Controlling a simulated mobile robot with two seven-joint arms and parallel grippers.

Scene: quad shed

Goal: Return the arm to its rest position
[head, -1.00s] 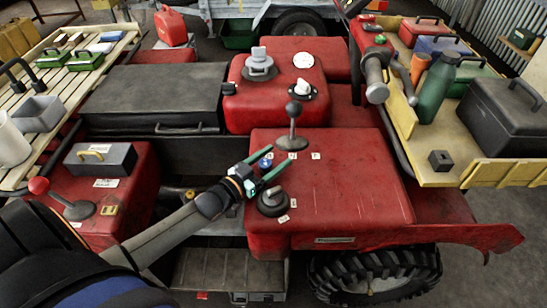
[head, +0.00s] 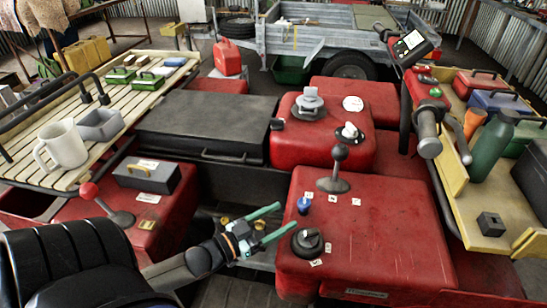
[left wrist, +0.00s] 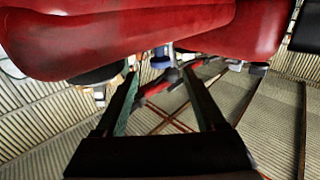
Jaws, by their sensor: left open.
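My left gripper (head: 272,227) is open, with two green fingers apart and nothing between them. In the head view it hangs over the gap left of the red body panel (head: 375,230), near the black rotary knob (head: 307,241) and the small blue knob (head: 304,205). It appears apart from both. In the left wrist view the open fingers (left wrist: 165,95) show below a red surface (left wrist: 120,35), with nothing held. My right gripper is not in view.
A black shift lever (head: 337,170) stands on the red panel. A red-knobbed lever (head: 108,208) and a grey box (head: 147,175) are at left. A handlebar grip (head: 429,135) is at right. A slatted rack (head: 30,170) holds a white mug (head: 62,145).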

